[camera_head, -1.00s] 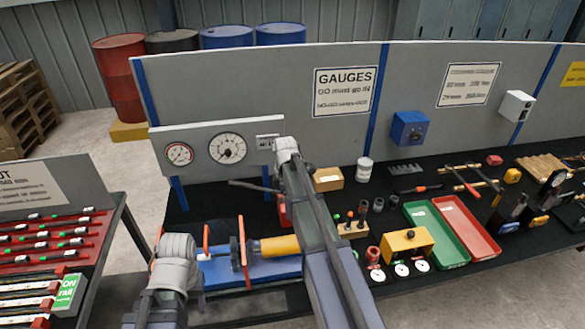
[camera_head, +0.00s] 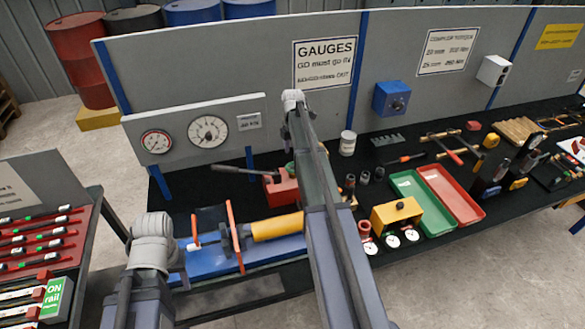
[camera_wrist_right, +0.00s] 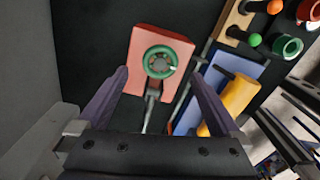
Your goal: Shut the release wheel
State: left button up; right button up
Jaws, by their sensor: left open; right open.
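The release wheel is a green ring-shaped wheel (camera_wrist_right: 160,62) on the face of a red pump block (camera_wrist_right: 168,36) in the right wrist view. My right gripper (camera_wrist_right: 160,82) is open, with one finger on each side below the wheel and nothing between the tips. I cannot tell the gap in depth. In the head view the red block (camera_head: 281,190) stands on the bench, and the green wheel (camera_head: 290,169) is partly hidden behind my right arm. The right gripper is hidden there. My left arm shows at lower left, but its gripper does not.
A long lever (camera_head: 243,169) sticks out left from the red block. A blue rig with a yellow cylinder (camera_head: 276,227) stands in front. Gauges (camera_head: 209,131) hang on the panel behind. Green and red trays (camera_head: 451,195) and a yellow box (camera_head: 396,214) lie right.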

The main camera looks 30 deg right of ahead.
aim_at(293, 167)
notch_tip(293, 167, down, 5)
jog(key=b, duration=0.4)
jog(key=shift+f, duration=0.15)
jog(key=shift+c, duration=0.2)
jog(key=c, duration=1.3)
